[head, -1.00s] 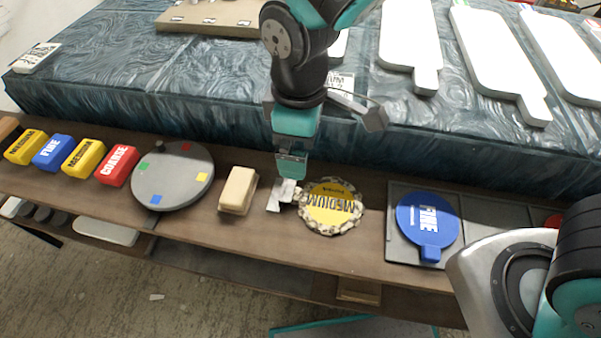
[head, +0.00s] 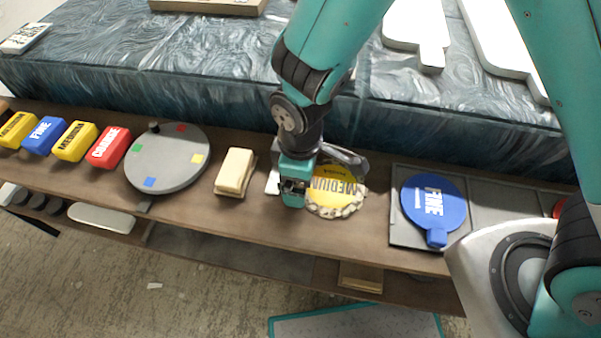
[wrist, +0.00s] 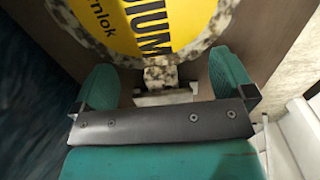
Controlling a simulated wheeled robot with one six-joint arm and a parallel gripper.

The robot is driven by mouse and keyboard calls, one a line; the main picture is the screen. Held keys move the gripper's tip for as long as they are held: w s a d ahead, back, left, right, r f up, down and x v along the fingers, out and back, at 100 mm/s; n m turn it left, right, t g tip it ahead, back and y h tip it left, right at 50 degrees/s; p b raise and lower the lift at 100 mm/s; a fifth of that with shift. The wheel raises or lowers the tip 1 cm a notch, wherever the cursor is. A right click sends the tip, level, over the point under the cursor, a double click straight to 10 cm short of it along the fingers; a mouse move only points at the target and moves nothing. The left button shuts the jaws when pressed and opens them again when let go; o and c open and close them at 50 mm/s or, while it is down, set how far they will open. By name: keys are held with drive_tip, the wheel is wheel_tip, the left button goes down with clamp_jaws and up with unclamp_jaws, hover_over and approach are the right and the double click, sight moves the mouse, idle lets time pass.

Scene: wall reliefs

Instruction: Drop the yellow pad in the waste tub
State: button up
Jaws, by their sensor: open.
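The round yellow pad (head: 336,186) lettered MEDIUM, with a ragged speckled edge, lies on the brown shelf. It also shows in the wrist view (wrist: 150,28). My gripper (head: 292,192) is at the pad's left side. In the wrist view my gripper (wrist: 168,88) is open, with a teal finger on each side of the pad's speckled tab; contact cannot be told. A pale metal piece (head: 272,183) shows beside the gripper, partly hidden. A teal-rimmed, pale rectangular thing (head: 352,322) stands low at the bottom edge, cut off; I cannot tell whether it is the waste tub.
A tan block (head: 235,171) and a grey disc (head: 168,158) with coloured squares lie to the left, then several coloured lettered blocks. A blue FINE pad (head: 434,201) lies on a grey tray (head: 402,228) to the right. The textured blue-grey slab (head: 200,75) rises behind the shelf.

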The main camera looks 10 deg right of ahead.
sight(318, 183)
drive_tip(key=shift+c, duration=0.2)
drive_tip(key=c, duration=0.5)
drive_tip(key=shift+o, duration=0.2)
drive_tip(key=shift+s+d+p, duration=0.15)
drive_tip(key=shift+s+d, duration=0.15)
drive_tip(key=shift+d, duration=0.5)
drive_tip(key=shift+s+d+p, duration=0.15)
drive_tip(key=shift+s+d, duration=0.15)
drive_tip(key=shift+d, duration=0.5)
drive_tip(key=o, duration=0.5)
wheel_tip(318, 183, up, 17)
drive_tip(key=p, duration=0.3)
drive_tip(key=shift+r, duration=0.2)
